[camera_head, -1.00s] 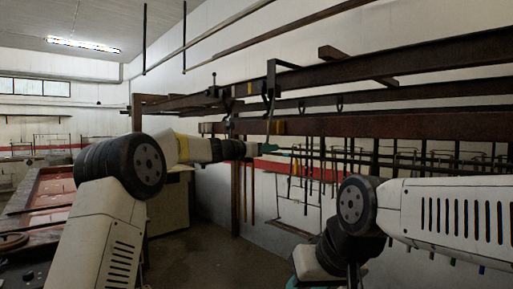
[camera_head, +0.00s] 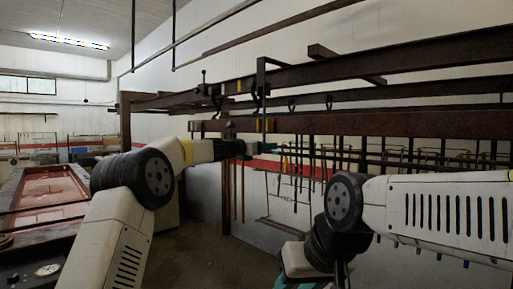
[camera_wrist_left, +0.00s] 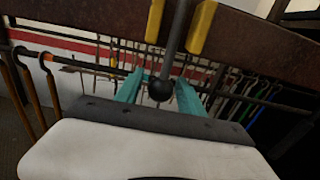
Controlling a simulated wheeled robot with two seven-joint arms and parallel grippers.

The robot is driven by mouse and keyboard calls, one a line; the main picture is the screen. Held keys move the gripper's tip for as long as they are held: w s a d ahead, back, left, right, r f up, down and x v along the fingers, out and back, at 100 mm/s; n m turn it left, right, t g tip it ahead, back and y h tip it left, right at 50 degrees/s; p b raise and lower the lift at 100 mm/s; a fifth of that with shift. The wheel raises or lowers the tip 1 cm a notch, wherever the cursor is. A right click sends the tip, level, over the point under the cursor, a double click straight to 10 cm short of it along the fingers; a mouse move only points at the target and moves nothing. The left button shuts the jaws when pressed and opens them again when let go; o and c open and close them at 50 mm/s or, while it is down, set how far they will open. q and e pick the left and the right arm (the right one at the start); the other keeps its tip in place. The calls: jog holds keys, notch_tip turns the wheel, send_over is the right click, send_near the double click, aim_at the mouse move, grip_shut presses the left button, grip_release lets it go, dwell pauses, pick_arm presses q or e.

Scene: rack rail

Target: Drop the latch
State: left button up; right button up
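The latch is a dark rod with a black ball knob (camera_wrist_left: 160,89), seen hanging between two yellow blocks (camera_wrist_left: 201,27) in the left wrist view. In the head view this gripper (camera_head: 270,148) is just below the beam, small and partly dark. My right gripper (camera_head: 303,283) shows only as teal bits at the bottom edge, mostly hidden by my right arm.
Several hooks and rods (camera_wrist_left: 45,75) hang from rails behind the gripper. A red-topped bench (camera_head: 45,192) stands at the left. Floor shows between bench and racks.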

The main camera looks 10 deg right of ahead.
pick_arm(q)
jog(key=shift+o, duration=0.7)
jog(key=v, duration=0.7)
dwell(0.9)
